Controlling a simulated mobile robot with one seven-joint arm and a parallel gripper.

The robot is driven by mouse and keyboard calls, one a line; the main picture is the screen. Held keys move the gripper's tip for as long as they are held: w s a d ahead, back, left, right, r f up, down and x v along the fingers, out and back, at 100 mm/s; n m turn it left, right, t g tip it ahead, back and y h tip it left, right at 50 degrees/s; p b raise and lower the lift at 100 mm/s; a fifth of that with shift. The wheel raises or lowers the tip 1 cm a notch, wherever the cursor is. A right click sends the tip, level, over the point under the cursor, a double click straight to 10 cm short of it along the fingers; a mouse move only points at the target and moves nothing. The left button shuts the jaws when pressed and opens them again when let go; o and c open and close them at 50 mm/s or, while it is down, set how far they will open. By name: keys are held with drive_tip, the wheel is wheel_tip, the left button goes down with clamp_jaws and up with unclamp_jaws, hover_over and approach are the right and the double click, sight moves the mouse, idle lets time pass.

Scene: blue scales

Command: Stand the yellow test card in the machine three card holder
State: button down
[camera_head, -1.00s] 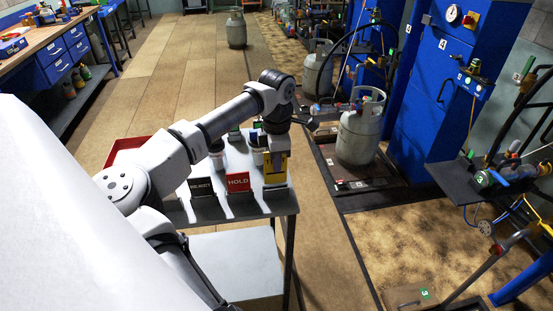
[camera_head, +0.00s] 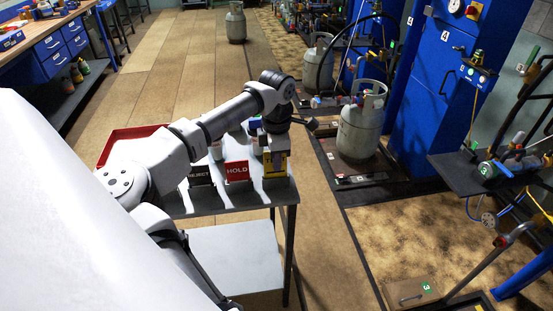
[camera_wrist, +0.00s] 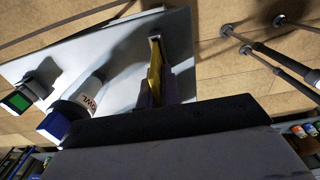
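The yellow test card (camera_head: 275,163) stands upright at the right end of the grey table, beside the HOLD card. In the wrist view the card (camera_wrist: 155,76) shows nearly edge-on, with a small grey piece at its far end. My gripper (camera_head: 275,150) points down over the card's top, with its fingers close on both sides and seemingly shut on it. Whether the card's foot touches the table is hard to tell. Green "3" marks show on a valve unit (camera_head: 487,170) and a floor plate (camera_head: 410,292) at right. I cannot make out a card holder there.
The table (camera_head: 235,199) also bears a red HOLD card (camera_head: 237,172), a black REJECT card (camera_head: 201,175) and a red tray (camera_head: 118,139). A white bottle (camera_wrist: 85,92) stands near my gripper. A gas cylinder (camera_head: 360,132) stands right of the table, with open floor between.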

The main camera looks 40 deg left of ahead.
drive_tip(key=shift+f+b, duration=0.75)
drive_tip(key=shift+f, duration=0.2)
idle(0.3)
drive_tip(key=c, duration=1.5)
unclamp_jaws()
drive_tip(key=shift+c, duration=0.2)
wheel_tip(320, 180, up, 14)
drive_tip(key=b, duration=0.2)
drive_tip(key=shift+b, duration=0.3)
